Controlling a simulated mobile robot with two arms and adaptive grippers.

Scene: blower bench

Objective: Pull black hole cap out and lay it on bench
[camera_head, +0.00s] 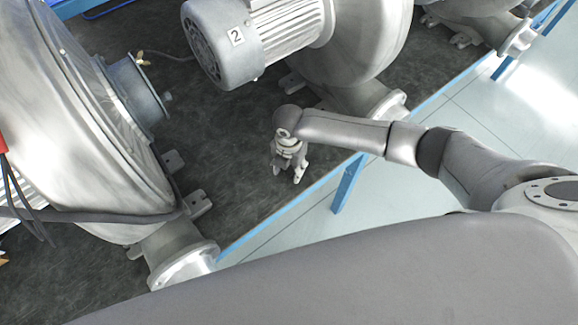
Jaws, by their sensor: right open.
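I cannot make out a black hole cap in this view. My right gripper (287,174) is open and empty, with its fingers pointing down toward the dark bench top (228,150). It is near the bench's front edge, between the two nearer blowers. I cannot tell how high it is above the bench. My left gripper is not in view.
A large grey blower (75,130) with a flanged outlet (185,262) stands at left. A blower with a motor marked 2 (225,55) stands at the top middle. Black cables (100,215) cross the left blower. Bare bench lies around my right gripper.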

